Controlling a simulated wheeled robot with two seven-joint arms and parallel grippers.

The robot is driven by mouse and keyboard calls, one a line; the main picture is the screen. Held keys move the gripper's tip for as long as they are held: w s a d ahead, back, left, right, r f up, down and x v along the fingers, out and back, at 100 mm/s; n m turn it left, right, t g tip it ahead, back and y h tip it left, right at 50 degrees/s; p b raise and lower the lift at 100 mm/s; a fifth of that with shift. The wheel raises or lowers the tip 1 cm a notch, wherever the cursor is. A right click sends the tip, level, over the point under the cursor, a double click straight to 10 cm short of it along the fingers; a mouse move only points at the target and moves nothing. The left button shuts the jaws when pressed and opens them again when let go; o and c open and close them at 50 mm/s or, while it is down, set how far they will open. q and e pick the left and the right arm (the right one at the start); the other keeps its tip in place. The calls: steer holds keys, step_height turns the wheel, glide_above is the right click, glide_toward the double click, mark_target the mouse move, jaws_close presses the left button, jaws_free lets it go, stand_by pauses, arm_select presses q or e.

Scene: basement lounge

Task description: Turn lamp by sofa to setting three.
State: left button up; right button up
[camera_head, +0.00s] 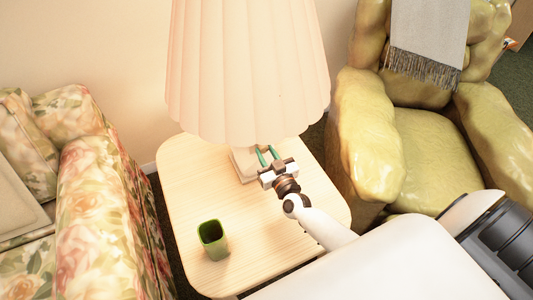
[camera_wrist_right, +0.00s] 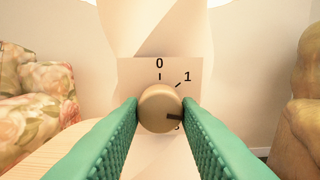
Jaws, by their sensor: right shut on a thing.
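The lamp (camera_head: 247,70) has a large pleated cream shade and stands on the light wooden side table (camera_head: 185,185) beside the floral sofa (camera_head: 100,215). Its round tan knob (camera_wrist_right: 158,105) sits on a plate (camera_wrist_right: 129,72) marked 0 at the top and 1 at the upper right. The knob's dark mark faces right, slightly downward. Part of another numeral shows at the knob's lower right, mostly hidden. My right gripper (camera_head: 267,157) has green fingers shut on the knob, one on each side, as the right wrist view also shows (camera_wrist_right: 161,112). My left gripper is out of view.
A green cup (camera_head: 213,240) stands near the table's front left edge. A yellow-green armchair (camera_head: 430,150) with a grey fringed throw (camera_head: 428,35) stands close on the right. The lampshade hangs just above my right gripper.

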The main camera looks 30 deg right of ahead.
steer(key=m, duration=0.4)
steer(key=shift+m, duration=0.4)
steer(key=shift+a+m+b, duration=0.1)
steer(key=shift+m+b, duration=0.35)
steer(key=shift+m, duration=2.05)
steer(key=o, duration=1)
steer(key=s, duration=1.2)
steer(key=shift+a, duration=0.35)
steer(key=shift+s, duration=0.1)
